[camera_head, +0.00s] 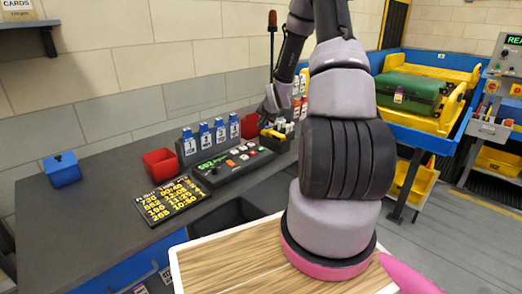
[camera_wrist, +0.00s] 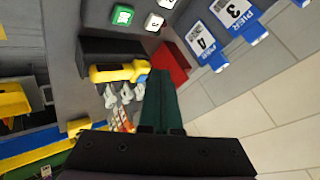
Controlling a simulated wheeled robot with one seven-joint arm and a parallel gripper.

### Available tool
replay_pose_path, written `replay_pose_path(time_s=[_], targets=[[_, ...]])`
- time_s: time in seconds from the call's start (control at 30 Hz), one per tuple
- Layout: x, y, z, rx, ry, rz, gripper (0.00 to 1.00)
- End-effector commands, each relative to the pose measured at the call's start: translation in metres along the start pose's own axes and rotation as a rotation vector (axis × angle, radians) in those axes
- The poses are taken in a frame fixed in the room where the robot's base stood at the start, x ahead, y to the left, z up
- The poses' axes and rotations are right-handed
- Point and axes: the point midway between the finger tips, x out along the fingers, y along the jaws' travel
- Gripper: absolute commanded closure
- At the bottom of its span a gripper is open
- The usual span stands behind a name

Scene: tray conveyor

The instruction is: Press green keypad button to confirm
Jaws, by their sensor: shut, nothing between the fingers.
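The keypad (camera_head: 226,170) is a dark sloped console on the counter, with a lit green display and several small buttons. In the wrist view the green button (camera_wrist: 122,15) is near the top edge, with a pale mark on its face, beside white buttons (camera_wrist: 154,22). My gripper (camera_wrist: 163,76) is shut and empty. Its dark fingers show below the green button in that view, clear of it. In the head view my gripper (camera_head: 272,112) is beyond the right end of the keypad, partly hidden by my own arm.
Blue pier cards (camera_head: 205,135) stand behind the keypad. A red bin (camera_head: 160,166) is left of them; another red bin (camera_wrist: 172,64) is by my fingers. A yellow-handled tool (camera_wrist: 120,72) lies close. A green case (camera_head: 410,92) sits in a yellow tray at right.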

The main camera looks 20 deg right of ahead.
Motion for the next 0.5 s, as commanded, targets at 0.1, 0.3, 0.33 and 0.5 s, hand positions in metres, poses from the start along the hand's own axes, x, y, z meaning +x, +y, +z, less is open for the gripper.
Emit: replay_pose_path(time_s=[0.1, 0.3, 0.33, 0.5], targets=[[0.005, 0.004, 0.004, 0.000, -0.002, 0.001, 1.00], [0.022, 0.017, 0.017, 0.001, -0.003, 0.003, 1.00], [0.025, 0.019, 0.019, 0.001, -0.003, 0.003, 1.00], [0.042, 0.031, 0.032, 0.000, -0.003, 0.002, 1.00]])
